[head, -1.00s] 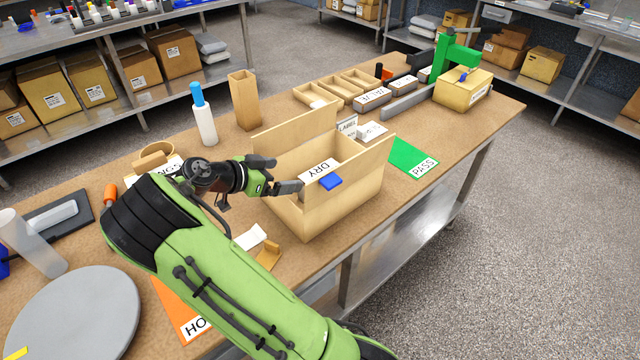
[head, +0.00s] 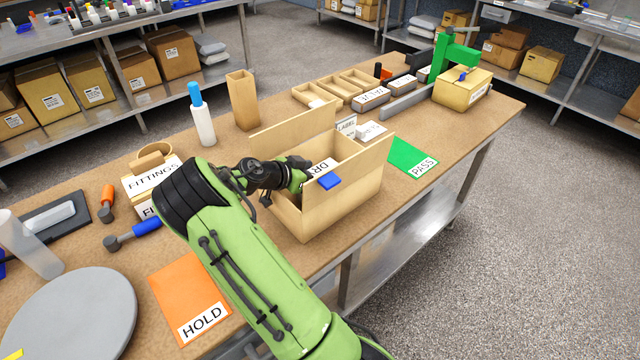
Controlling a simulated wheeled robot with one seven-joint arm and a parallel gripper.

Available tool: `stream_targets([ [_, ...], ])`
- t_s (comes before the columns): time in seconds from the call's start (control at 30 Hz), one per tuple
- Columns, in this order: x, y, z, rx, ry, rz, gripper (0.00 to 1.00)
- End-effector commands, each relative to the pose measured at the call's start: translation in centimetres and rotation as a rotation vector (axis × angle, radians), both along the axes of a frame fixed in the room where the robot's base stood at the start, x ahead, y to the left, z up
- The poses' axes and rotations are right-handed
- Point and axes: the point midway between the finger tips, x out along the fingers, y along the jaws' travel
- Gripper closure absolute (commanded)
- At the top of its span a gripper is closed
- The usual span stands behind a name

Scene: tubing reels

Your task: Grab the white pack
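I cannot tell for sure which thing is the white pack. A small white box (head: 371,131) lies behind the wooden DRY box (head: 345,205), beside an upright LABEL card (head: 346,124). My gripper (head: 304,172) is at the left part of the DRY box, by the DRY label (head: 321,167). Its fingers are small and partly hidden by my wrist, so their opening and anything between them cannot be made out. The inside of the DRY box is mostly hidden by its front wall and my arm.
A blue block (head: 330,181) is on the DRY box's front. A blue-capped white bottle (head: 204,122) and a tall wooden container (head: 243,100) stand behind. An orange HOLD mat (head: 188,295) lies in front, a green PASS mat (head: 413,157) to the right. A FITTINGS box (head: 150,180) is left.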

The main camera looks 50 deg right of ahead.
Motion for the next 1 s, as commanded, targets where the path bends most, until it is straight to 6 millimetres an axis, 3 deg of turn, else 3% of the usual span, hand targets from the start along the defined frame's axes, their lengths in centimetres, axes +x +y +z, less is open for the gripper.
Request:
stream_targets([
  [0.07, 0.0, 0.0, 0.0, 0.0, 0.0, 0.0, 0.29],
  [0.47, 0.0, 0.0, 0.0, 0.0, 0.0, 0.0, 0.89],
  [0.73, 0.0, 0.0, 0.9, -0.003, -0.005, -0.002, 0.9],
  [1.0, 0.1, 0.0, 7.4, -0.003, -0.007, -0.001, 0.9],
])
